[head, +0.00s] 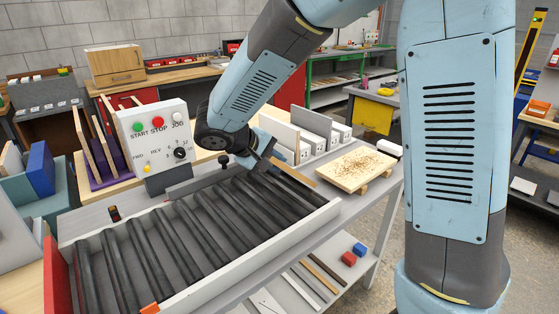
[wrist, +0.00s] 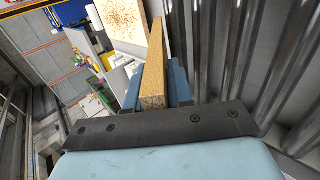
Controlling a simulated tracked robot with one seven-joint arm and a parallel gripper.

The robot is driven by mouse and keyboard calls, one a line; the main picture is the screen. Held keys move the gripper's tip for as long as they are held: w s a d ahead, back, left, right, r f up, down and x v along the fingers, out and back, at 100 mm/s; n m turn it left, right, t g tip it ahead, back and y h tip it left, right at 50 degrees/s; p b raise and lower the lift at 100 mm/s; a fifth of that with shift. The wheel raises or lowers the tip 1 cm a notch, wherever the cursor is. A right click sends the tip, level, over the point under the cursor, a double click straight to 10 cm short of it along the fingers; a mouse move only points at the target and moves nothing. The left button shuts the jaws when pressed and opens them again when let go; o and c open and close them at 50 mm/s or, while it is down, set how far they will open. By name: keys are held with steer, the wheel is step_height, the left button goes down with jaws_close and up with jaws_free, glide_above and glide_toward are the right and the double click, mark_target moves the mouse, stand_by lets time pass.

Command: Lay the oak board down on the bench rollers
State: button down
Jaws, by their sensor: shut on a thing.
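The oak board is a narrow tan plank between my gripper's jaws in the wrist view (wrist: 154,62), its near end facing the camera. In the head view only a thin tan strip of it (head: 294,173) shows beyond the gripper, by the far side of the rollers. My gripper (head: 264,153) is shut on the board; its blue fingers (wrist: 156,90) flank it in the wrist view. The bench rollers (head: 190,230) are dark bars in a grey frame, with no board lying across the near ones. I cannot tell whether the board touches the rollers.
A control box (head: 156,140) with START, STOP and JOG buttons stands behind the rollers. Upright grey panels (head: 312,128) stand behind the gripper. A speckled board (head: 356,167) rests on small blocks to the right. A lower shelf (head: 275,298) holds strips and small blocks. The near rollers are clear.

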steer(key=c, duration=0.9)
jaws_free()
steer(key=shift+c, duration=0.3)
steer(key=shift+s, duration=0.1)
steer(key=shift+a, duration=0.1)
steer(key=shift+s+a+r, duration=0.35)
steer(key=shift+s+a, duration=0.1)
steer(key=shift+a, duration=0.15)
steer(key=shift+s+a+r, duration=0.3)
steer(key=shift+s+a, duration=0.1)
steer(key=shift+a, duration=0.2)
steer(key=o, duration=0.6)
steer(key=shift+c, duration=0.2)
